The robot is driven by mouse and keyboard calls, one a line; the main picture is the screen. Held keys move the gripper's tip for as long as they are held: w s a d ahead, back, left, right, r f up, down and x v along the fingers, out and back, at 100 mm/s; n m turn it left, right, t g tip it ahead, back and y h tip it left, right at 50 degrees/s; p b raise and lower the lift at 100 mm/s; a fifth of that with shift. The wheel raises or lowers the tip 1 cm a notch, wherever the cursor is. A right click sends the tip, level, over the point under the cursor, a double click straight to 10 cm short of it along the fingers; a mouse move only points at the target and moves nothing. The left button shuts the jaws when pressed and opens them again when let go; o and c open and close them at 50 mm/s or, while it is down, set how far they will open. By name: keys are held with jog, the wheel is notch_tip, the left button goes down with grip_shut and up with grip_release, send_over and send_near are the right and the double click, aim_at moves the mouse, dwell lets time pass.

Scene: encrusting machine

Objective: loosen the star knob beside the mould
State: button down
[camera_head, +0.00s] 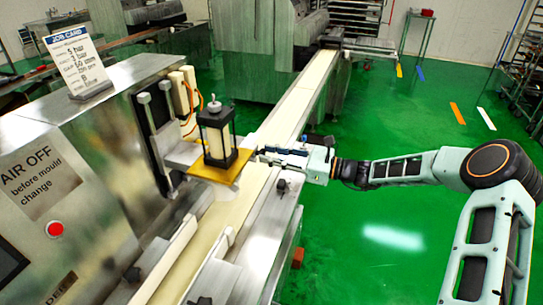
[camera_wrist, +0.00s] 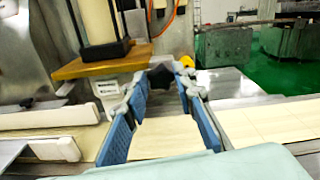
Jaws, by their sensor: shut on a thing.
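The black star knob (camera_wrist: 160,76) sits between my fingertips in the wrist view, just right of the mould's plate. My gripper (camera_wrist: 165,88) is shut on it, with its two blue-padded fingers on either side. In the head view my gripper (camera_head: 264,153) reaches in from the right to the plate's edge, and I cannot make out the knob there. The mould assembly is a cream cylinder in a black frame (camera_head: 216,137) on a tan plate (camera_head: 213,171). The plate also shows in the wrist view (camera_wrist: 98,67).
A cream conveyor belt (camera_head: 291,107) runs under the plate. The steel machine housing (camera_head: 82,160) stands at the left with an "AIR OFF before mould change" label, a red button (camera_head: 54,229) and a job card (camera_head: 77,61). Orange hose (camera_wrist: 168,17) hangs behind the knob. Green floor is open at right.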

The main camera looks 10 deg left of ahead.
jog(key=shift+s+f+n+b, duration=0.1)
jog(key=shift+f+n+b, duration=0.05)
jog(key=shift+n+b, duration=4.05)
jog(key=shift+s+f+n+b, duration=0.1)
jog(key=shift+f+n+b, duration=0.05)
jog(key=shift+n+b, duration=4.05)
jog(key=c, duration=1.6)
grip_release()
jog(key=s+d, duration=0.1)
jog(key=d, duration=1.1)
jog(key=shift+s, duration=0.3)
